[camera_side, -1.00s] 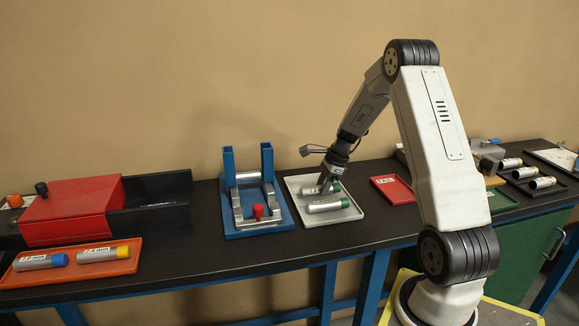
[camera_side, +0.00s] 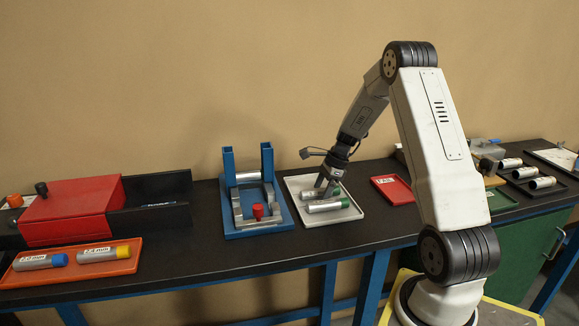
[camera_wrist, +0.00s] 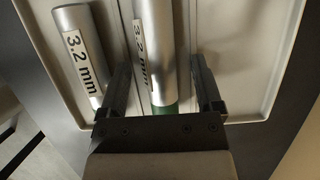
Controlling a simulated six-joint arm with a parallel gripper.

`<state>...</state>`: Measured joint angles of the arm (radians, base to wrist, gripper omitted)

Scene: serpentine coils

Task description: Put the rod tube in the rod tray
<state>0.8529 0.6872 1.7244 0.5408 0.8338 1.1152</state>
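Two silver tubes with green caps lie side by side in a light grey tray (camera_side: 355,213): a front tube (camera_side: 324,206) and a rear tube (camera_side: 309,194). The wrist view shows one tube (camera_wrist: 156,50) between my fingers and another (camera_wrist: 80,45) left of them. Both carry "3.2 mm" labels. My gripper (camera_wrist: 162,92) is open around the right-hand tube, with gaps on both sides. In the side view my gripper (camera_side: 325,187) is low over the rear tube. I cannot tell which tray is the rod tray.
A blue stand (camera_side: 258,228) with uprights is left of the grey tray. A red tray (camera_side: 393,190) is to its right. An orange tray (camera_side: 125,266) at left holds blue-capped and yellow-capped tubes, near a red box (camera_side: 72,212). A dark tray (camera_side: 520,182) with silver pieces is far right.

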